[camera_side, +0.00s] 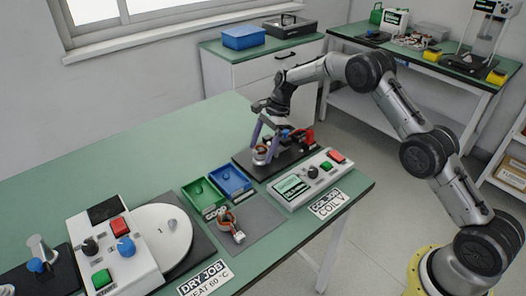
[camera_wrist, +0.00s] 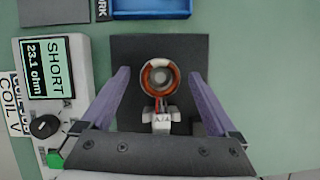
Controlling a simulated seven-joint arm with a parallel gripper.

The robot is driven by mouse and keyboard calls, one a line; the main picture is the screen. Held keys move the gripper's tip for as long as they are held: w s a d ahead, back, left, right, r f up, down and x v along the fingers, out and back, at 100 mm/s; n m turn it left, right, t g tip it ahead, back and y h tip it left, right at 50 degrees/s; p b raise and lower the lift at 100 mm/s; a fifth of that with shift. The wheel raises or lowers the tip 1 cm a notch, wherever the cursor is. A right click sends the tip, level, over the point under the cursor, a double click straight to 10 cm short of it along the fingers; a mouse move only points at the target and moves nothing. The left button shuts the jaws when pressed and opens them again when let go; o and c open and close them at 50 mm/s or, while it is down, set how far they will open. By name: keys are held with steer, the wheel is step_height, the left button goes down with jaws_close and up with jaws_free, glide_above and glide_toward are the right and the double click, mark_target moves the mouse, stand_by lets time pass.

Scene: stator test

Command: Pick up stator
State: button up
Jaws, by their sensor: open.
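A stator (camera_wrist: 158,77), a ring with copper-orange windings, a pale rim and a white labelled connector, sits on a dark plate (camera_wrist: 130,52). In the side view the stator (camera_side: 261,157) is on the dark plate beside the tester. My gripper (camera_wrist: 158,75) is open, its purple fingers on either side of the stator with gaps showing. In the side view my gripper (camera_side: 265,146) reaches down over it; contact cannot be seen. A second similar copper-orange ring with a white part (camera_side: 228,221) lies on the grey mat (camera_side: 262,216).
The tester (camera_side: 306,178) stands close to my gripper; its display (camera_wrist: 50,68) reads SHORT, 23.1 ohm. Red and black parts (camera_side: 303,138) stand behind the plate. A green bin (camera_side: 202,196) and a blue bin (camera_side: 231,181) stand left.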

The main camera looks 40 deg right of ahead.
jaws_close()
stand_by(0.5)
steer(key=shift+r, duration=0.1)
